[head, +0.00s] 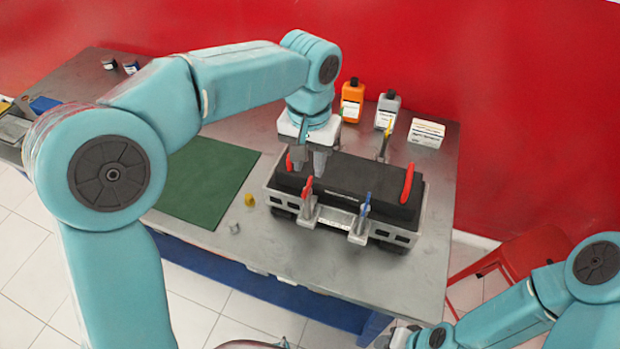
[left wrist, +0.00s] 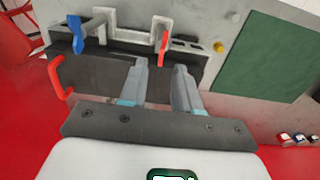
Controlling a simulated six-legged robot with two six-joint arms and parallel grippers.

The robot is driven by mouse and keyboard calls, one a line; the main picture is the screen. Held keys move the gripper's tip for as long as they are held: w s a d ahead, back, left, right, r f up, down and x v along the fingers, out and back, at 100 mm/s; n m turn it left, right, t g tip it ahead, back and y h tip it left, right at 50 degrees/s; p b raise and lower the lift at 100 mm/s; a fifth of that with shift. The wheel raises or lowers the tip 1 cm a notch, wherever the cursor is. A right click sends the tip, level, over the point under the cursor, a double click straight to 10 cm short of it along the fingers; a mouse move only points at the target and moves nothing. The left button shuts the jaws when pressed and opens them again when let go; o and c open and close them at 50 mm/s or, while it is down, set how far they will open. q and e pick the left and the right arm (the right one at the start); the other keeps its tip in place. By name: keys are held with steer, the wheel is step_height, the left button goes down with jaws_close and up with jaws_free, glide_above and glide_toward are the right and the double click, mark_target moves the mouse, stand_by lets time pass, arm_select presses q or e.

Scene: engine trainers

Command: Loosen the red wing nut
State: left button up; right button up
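The red wing nut (head: 308,188) stands upright on a grey clamp at the front left of the black block (head: 350,185). It also shows in the left wrist view (left wrist: 164,42), beyond the fingertips. My left gripper (head: 310,165) points down over the block's left part, just behind the red wing nut. In the left wrist view its two fingers (left wrist: 160,66) are apart with nothing between them, so it is open. My right gripper (head: 402,337) is low at the bottom edge of the head view, away from the block; its fingers cannot be made out.
A blue wing nut (head: 365,204) stands right of the red one, and a yellow one (head: 388,130) behind the block. A red handle (head: 407,183) rises at the block's right end. Orange (head: 352,100) and grey (head: 387,111) bottles stand behind. A green mat (head: 205,180) lies left.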

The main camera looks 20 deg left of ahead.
mark_target(308, 183)
arm_select(q)
steer(key=f, duration=0.5)
steer(key=shift+s+a+f, duration=0.15)
steer(key=shift+s, duration=0.2)
steer(key=shift+w+f, duration=0.25)
steer(key=shift+f, duration=0.15)
steer(key=shift+s+a+r, duration=0.15)
steer(key=shift+s, duration=0.1)
steer(key=shift+w, duration=0.1)
jaws_close()
